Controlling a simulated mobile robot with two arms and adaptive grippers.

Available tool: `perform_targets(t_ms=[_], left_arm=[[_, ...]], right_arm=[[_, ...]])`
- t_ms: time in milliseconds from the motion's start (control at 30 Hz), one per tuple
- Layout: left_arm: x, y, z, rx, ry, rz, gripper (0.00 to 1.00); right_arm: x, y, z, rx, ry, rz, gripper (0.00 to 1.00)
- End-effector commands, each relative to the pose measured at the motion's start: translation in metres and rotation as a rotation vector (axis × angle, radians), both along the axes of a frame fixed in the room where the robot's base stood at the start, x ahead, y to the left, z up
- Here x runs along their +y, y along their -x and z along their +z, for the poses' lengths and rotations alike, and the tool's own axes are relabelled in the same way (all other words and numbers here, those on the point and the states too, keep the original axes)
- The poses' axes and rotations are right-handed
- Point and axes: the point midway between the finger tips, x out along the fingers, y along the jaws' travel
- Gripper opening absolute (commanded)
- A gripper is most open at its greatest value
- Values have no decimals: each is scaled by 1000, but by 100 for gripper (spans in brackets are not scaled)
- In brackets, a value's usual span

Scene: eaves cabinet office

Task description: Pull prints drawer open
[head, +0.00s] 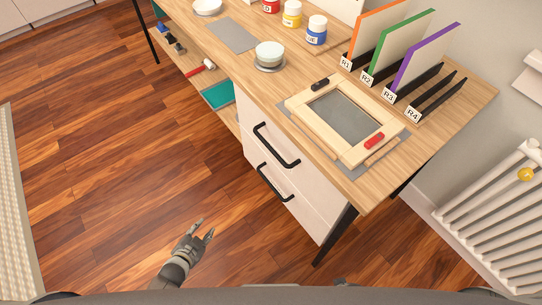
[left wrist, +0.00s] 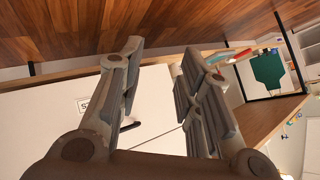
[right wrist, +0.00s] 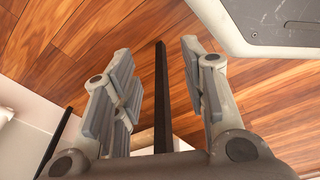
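Two white drawers stand under the desk in the head view, the upper one (head: 262,120) and the lower one (head: 300,212), each with a black bar handle. The upper handle (head: 276,146) and lower handle (head: 275,182) are free, and both drawers look shut. No prints label is readable. My left gripper (head: 205,229) is open and empty, left of the drawers and apart from them. In the left wrist view, its fingers (left wrist: 160,65) are in front of a white front with a partly hidden label (left wrist: 84,105) starting with "S". My right gripper (right wrist: 160,60) is open, seen only in its wrist view.
A white radiator (head: 500,200) is at right. The floor (head: 110,190) left of the drawers is clear.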

Motion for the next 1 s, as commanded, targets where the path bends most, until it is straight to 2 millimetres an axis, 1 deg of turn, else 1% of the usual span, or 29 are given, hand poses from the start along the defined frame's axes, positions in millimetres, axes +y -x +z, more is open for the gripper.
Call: perform_targets(t_ms=[33, 67, 100, 167, 200, 267, 300, 400, 433, 500, 600, 700, 800, 933, 1000], left_arm=[[-8, -31, 11, -116, -25, -76, 33], [-13, -47, 25, -182, -40, -121, 33], [-21, -65, 44, -268, -62, -180, 33], [-35, -87, 73, -397, -96, -270, 33], [-45, -99, 93, -482, -122, -329, 33], [-60, -111, 123, -610, -160, -417, 33], [-71, -116, 142, -692, -188, -475, 33], [-96, -118, 185, -881, -254, -611, 33], [-103, -116, 196, -931, -274, -648, 33], [-118, -110, 218, -1034, -314, -724, 33], [-133, -100, 240, -1144, -360, -807, 33], [-142, -92, 253, -1210, -388, -856, 33], [-148, -90, 260, -1239, -402, -878, 33], [-159, -97, 266, -1246, -404, -880, 33], [-169, -104, 268, -1246, -402, -880, 33]], right_arm=[[2, -15, -7, -16, -2, -2, 40], [3, -22, -5, -21, -3, -4, 40], [5, -31, 0, -28, -3, -5, 40], [7, -44, 7, -39, -5, -8, 40], [8, -52, 13, -46, -6, -10, 40], [9, -62, 23, -57, -7, -12, 40], [10, -67, 29, -63, -8, -13, 40], [12, -78, 47, -79, -9, -16, 40], [12, -80, 53, -83, -10, -17, 40], [12, -84, 65, -91, -10, -18, 40], [12, -87, 79, -100, -11, -20, 40], [12, -87, 88, -104, -11, -21, 40], [12, -87, 94, -105, -11, -22, 40], [12, -87, 94, -104, -10, -22, 40], [12, -87, 93, -103, -10, -21, 40]])
